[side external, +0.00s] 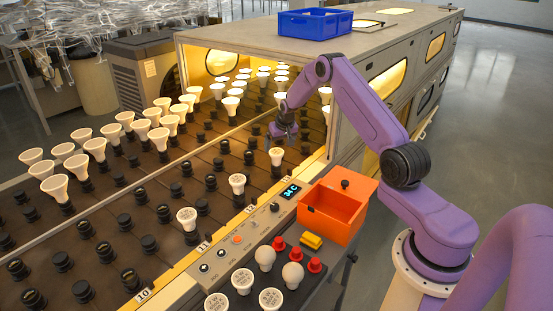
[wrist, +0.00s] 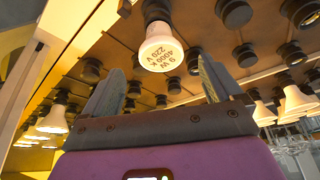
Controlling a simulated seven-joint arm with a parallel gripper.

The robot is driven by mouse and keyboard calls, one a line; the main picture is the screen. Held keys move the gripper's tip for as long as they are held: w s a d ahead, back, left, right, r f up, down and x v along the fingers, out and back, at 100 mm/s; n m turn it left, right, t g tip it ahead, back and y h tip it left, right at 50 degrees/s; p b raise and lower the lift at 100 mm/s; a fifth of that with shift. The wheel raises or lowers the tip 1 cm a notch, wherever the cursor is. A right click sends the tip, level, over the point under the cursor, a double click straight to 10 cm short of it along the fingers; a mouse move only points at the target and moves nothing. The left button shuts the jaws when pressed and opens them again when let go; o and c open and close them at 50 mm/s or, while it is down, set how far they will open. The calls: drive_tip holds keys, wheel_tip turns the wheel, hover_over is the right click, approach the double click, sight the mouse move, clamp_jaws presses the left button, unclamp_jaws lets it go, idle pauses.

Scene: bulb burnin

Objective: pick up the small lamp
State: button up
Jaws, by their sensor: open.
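A small white lamp (wrist: 160,48) marked "9 W 4000 K 220 V" sits in a black socket in the wrist view. It appears between and beyond the two fingers of my gripper (wrist: 160,65), which are spread apart with nothing between them. In the side view my gripper (side external: 283,133) hangs over the socket board near the oven mouth. A white lamp (side external: 276,156) stands just below and in front of it. This looks like the same lamp, but I cannot tell for sure. Other single lamps stand nearer the front, one by the panel (side external: 237,184) and one further left (side external: 187,217).
Many black sockets (side external: 150,245) are empty. A blue crate (side external: 314,24) is on the oven roof.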

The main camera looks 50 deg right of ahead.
sight(277, 152)
drive_tip(key=shift+x, duration=2.1)
drive_tip(key=shift+a, duration=0.1)
drive_tip(key=shift+c, duration=0.2)
drive_tip(key=c, duration=1.1)
drive_tip(key=shift+r, duration=0.1)
